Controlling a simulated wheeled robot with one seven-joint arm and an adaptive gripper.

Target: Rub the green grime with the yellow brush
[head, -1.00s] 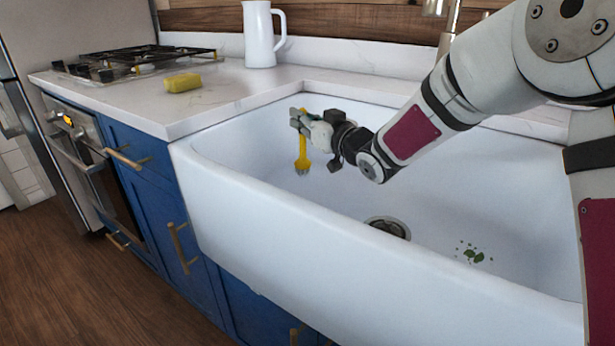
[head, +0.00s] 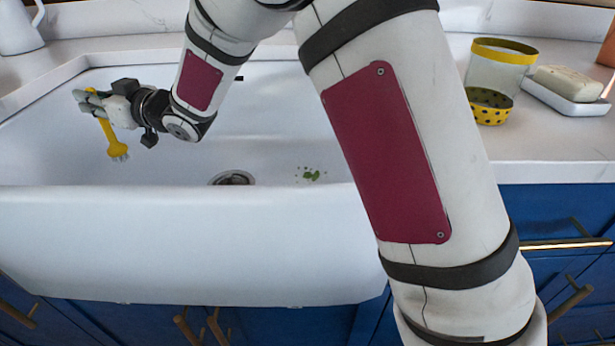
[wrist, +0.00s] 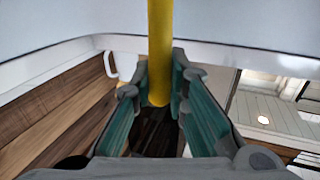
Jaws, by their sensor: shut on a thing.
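The yellow brush (head: 108,136) hangs from my gripper (head: 88,101) at the left side of the white sink, its head with pale bristles pointing down. My gripper is shut on the brush's handle, which also shows between the fingers in the wrist view (wrist: 160,60). The green grime (head: 311,174) is a small cluster of spots on the sink floor, right of the drain. The brush is well to the left of the grime and apart from it.
The sink (head: 150,215) has a round drain (head: 232,178) between brush and grime. On the right counter stand a yellow-rimmed container (head: 499,70), a spotted yellow cup (head: 489,106) and a soap bar (head: 568,83) on a white dish (head: 565,104). A white pitcher (head: 16,30) stands far left.

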